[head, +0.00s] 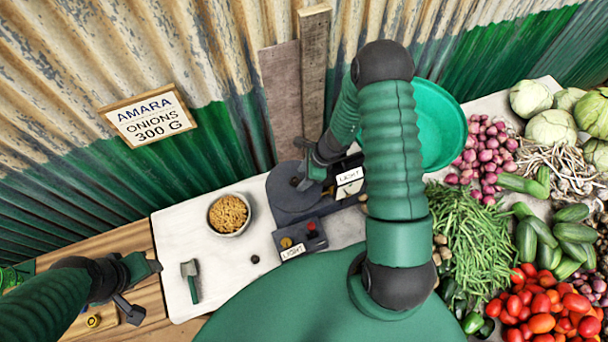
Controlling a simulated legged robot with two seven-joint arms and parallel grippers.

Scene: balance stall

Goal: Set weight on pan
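My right gripper (309,166) hangs over the dark grey balance (292,203), which looks like a round plate. My own arm hides part of it, and I cannot tell whether its fingers hold anything. A box with brass and red knob-like pieces (311,227) stands in front, labelled LIGHT; a second LIGHT label (350,178) is behind to the right. A small black weight-like piece (255,259) lies on the white table. A green round pan or basin (445,125) stands behind my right arm. My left gripper (148,290) is open and empty at the table's left edge.
A sign (149,116) on the wall reads AMARA ONIONS 300 G. A bowl of yellow pieces (229,214) and a small green-handled scoop (190,281) are on the white table (175,237). A brass piece (93,320) sits at lower left. Onions (486,155) and other vegetables crowd the right.

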